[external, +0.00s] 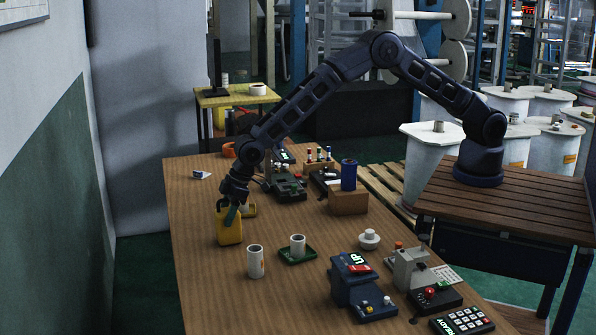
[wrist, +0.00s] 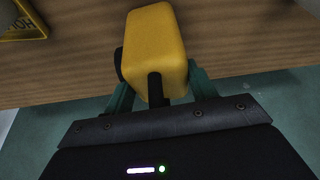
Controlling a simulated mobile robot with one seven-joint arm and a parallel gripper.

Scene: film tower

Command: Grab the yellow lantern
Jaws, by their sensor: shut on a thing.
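The yellow lantern (external: 229,230) is a boxy yellow body standing upright at the table's left edge in the external view. In the wrist view the yellow lantern (wrist: 155,45) shows between the two green fingers, with a dark round part on its left side and a dark bar at its near end. My gripper (external: 229,212) comes down from above at the lantern's top. In the wrist view my gripper (wrist: 155,82) is shut on the lantern, one finger on each side. I cannot tell whether the lantern's bottom touches the table.
A white cylinder (external: 255,262) and a green tray (external: 297,256) with a white cup stand nearer the camera. A blue can (external: 348,174) sits on a brown box. Bare wooden tabletop (external: 205,215) lies behind the lantern.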

